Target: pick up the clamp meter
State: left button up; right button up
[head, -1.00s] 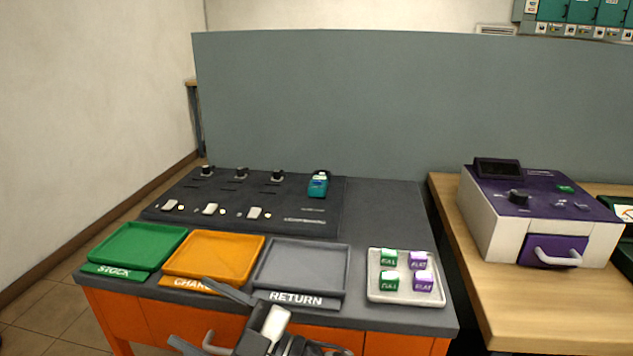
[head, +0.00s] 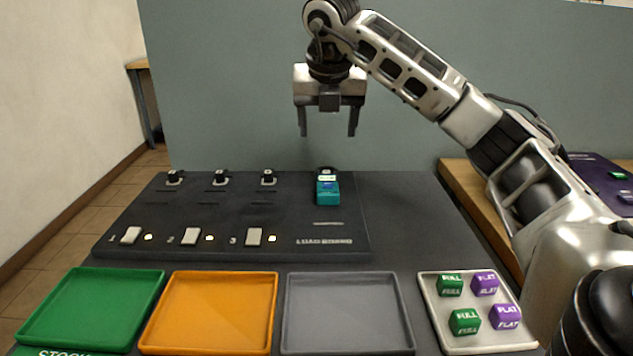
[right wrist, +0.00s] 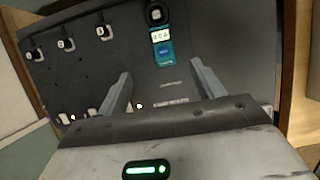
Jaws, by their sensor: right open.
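The clamp meter (head: 327,190) is a small teal device with a pale display and a dark clamp at its top. It lies at the right end of the dark load board (head: 345,225). My right gripper (head: 328,134) is open and empty, pointing down above and behind the clamp meter, apart from it. In the right wrist view the clamp meter (right wrist: 163,50) shows beyond the two spread fingers (right wrist: 160,85), roughly between them. My left gripper is not in view.
Green (head: 92,345), orange (head: 208,348) and grey (head: 350,348) trays line the table front. A pale tray (head: 495,340) holds several green and purple blocks. Black knobs and white switches sit on the board. A grey panel (head: 230,80) stands behind.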

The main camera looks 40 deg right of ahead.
send_over(328, 181)
jog(key=s+a, duration=0.2)
jog(key=f, duration=0.9)
jog(key=shift+w+d, duration=0.1)
jog(key=shift+w, duration=0.1)
jog(key=shift+x, duration=2.65)
jog(key=shift+d, duration=0.1)
jog(key=c, duration=1.2)
